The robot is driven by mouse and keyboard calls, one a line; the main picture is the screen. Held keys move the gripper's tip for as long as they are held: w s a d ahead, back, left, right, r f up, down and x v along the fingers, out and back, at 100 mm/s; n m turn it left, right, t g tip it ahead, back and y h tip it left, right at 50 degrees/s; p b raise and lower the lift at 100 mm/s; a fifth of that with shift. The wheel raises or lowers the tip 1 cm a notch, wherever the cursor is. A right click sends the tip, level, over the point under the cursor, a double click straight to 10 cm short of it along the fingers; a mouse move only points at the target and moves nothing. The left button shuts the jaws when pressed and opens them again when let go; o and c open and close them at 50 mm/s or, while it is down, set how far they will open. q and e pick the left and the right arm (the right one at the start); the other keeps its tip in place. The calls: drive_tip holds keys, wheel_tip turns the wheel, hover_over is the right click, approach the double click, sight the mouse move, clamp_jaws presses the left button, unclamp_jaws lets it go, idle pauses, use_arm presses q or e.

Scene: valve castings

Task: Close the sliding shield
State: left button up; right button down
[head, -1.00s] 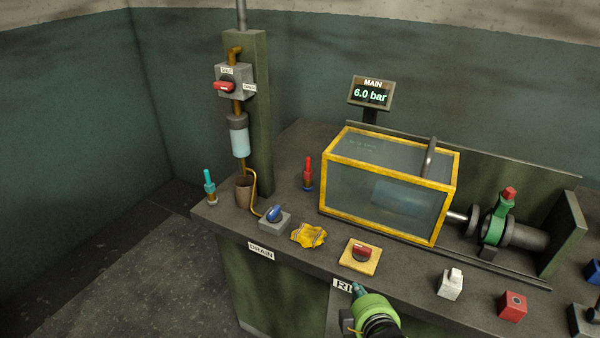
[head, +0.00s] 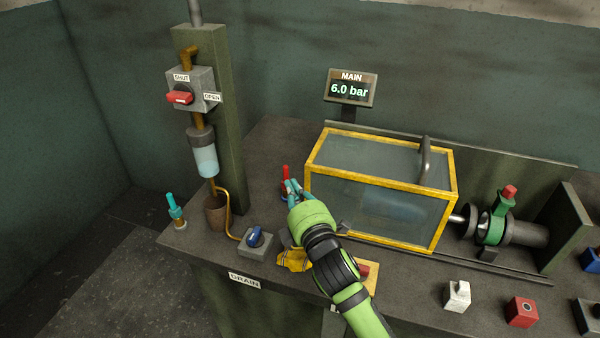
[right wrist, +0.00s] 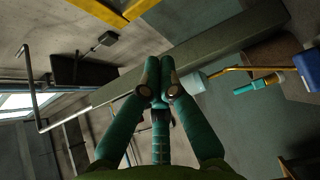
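The sliding shield (head: 375,205) is a clear box with a yellow frame on the bench. A dark arched handle (head: 425,160) stands at the right part of its top. A pale cylinder shows dimly inside; the shaft and green clamp (head: 495,222) at the right lie outside it. My right gripper (head: 291,187) is just left of the shield's left end, apart from the handle. In the right wrist view its teal fingers (right wrist: 160,84) come together at the tips with nothing seen between them. A yellow frame bar (right wrist: 98,10) shows at the top there. My left gripper is not in view.
A red-handled tool (head: 286,172) stands right behind my right fingertips. A blue-knob valve (head: 256,240), a yellow cloth (head: 292,262) and a brown cup (head: 215,212) are to the left. A white block (head: 457,294) and a red block (head: 521,312) are front right. The display (head: 350,89) reads 6.0 bar.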

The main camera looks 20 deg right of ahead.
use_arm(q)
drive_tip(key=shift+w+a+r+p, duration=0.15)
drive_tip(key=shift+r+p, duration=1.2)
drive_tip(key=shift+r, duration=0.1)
use_arm(e)
drive_tip(key=shift+w+d+f, duration=0.1)
drive_tip(key=shift+w+d, duration=0.6)
drive_tip(key=shift+w, duration=0.35)
drive_tip(key=shift+w+d+f, duration=0.1)
drive_tip(key=shift+w+d, duration=0.55)
drive_tip(key=shift+w, duration=0.35)
drive_tip(key=shift+s, duration=0.1)
